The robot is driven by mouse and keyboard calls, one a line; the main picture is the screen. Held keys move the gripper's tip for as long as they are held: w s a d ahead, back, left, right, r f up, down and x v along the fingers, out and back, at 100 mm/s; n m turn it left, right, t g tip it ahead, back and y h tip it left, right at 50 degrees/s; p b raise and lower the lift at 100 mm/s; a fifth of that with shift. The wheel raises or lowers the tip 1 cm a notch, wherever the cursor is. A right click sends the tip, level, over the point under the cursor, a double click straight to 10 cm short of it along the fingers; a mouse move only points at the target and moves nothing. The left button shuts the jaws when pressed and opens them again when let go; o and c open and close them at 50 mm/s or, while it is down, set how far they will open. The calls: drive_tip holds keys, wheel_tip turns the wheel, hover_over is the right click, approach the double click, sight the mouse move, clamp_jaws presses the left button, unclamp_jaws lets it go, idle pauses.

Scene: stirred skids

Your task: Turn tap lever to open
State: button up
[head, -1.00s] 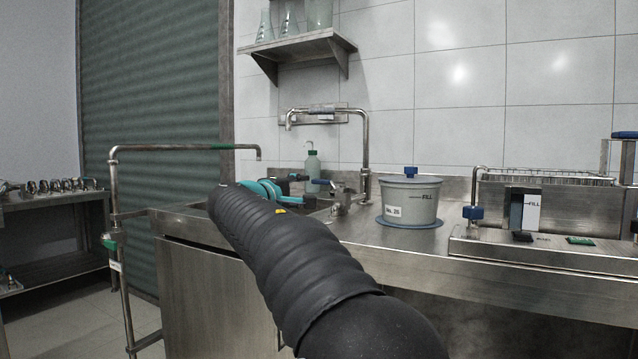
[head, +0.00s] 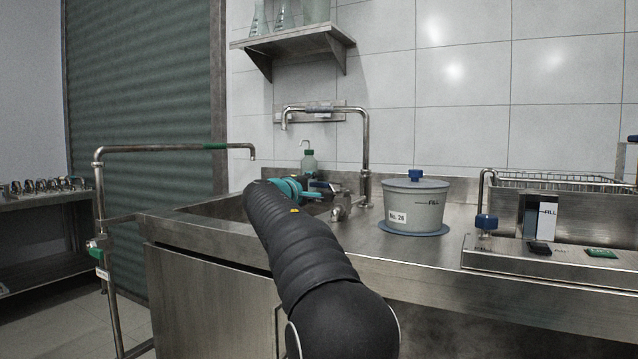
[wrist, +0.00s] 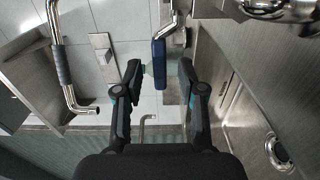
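The tap (head: 365,150) rises from the steel counter, with a bent spout and a metal valve body (head: 345,200) at its foot. Its blue lever (head: 319,185) points left from the valve body, and my gripper (head: 291,188) is right at it. In the wrist view, the blue lever (wrist: 159,62) lies between the two black fingers of my gripper (wrist: 161,80), closer to the left finger. The fingers are apart, with a clear gap to the right finger. I cannot tell whether the left finger touches the lever.
A grey lidded pot (head: 413,208) sits on the counter to the right. A blue-knobbed fixture (head: 487,222) is farther right. A standing pipe (head: 103,210) is on the left, and a shelf (head: 295,42) hangs above.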

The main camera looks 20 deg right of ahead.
drive_tip(key=shift+x, duration=1.4)
clamp_jaws()
